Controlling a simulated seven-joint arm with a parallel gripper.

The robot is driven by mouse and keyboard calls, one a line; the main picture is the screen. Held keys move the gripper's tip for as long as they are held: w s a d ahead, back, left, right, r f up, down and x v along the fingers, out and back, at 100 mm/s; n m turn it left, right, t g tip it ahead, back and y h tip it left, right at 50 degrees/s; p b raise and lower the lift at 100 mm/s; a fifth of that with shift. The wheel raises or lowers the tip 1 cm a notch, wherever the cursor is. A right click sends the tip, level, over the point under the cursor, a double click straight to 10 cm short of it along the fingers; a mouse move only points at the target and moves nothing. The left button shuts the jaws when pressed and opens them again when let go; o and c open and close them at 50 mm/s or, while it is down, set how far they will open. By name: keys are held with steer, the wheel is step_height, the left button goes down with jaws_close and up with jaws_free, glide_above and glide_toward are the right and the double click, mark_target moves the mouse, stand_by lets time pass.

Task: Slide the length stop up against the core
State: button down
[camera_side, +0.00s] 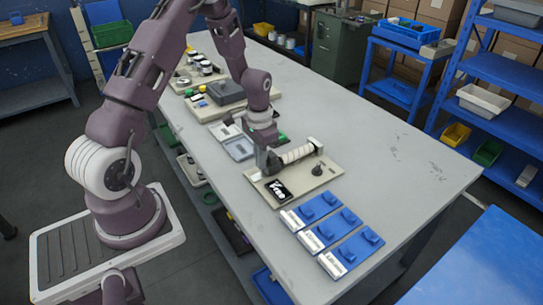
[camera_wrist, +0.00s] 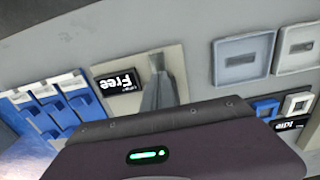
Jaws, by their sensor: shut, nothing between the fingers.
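A beige fixture board (camera_side: 318,178) lies on the grey table. A cream, banded roll (camera_side: 297,154) lies across it beside an upright grey post (camera_side: 317,144). My gripper (camera_side: 272,163) is shut and empty, low at the roll's left end; I cannot tell whether it touches anything. The length stop and core cannot be told apart clearly. A small dark knob (camera_side: 318,170) stands on the board. A black panel reading "Free" (camera_side: 278,190) lies at its front; it also shows in the wrist view (camera_wrist: 118,82), beside a grey tapered upright (camera_wrist: 158,85). My housing hides the roll there.
Several blue plates with white labels (camera_side: 329,231) lie in front of the board. Grey square tiles (camera_side: 239,148) lie behind my gripper, with a dark grey box (camera_side: 226,91) farther back. The table's right side (camera_side: 400,155) is clear.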

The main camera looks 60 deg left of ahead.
stand_by(0.3)
steer(key=shift+w, duration=1.15)
stand_by(0.7)
steer(key=s+d+r+t, duration=0.1)
steer(key=d+r, duration=0.1)
steer(key=r, duration=0.6)
steer(key=s+d+r, duration=0.1)
steer(key=d+r, duration=0.1)
steer(key=r, duration=0.6)
steer(key=s+d+r+t, duration=0.2)
steer(key=s+d+r, duration=0.45)
steer(key=r, duration=0.25)
steer(key=s+d+r+t, duration=0.1)
steer(key=s+d, duration=0.1)
steer(key=s, duration=0.5)
steer(key=s+d+r+t, duration=0.1)
steer(key=s+d+r, duration=0.1)
steer(key=s, duration=0.5)
steer(key=shift+d+t, duration=0.3)
steer(key=shift+d, duration=0.55)
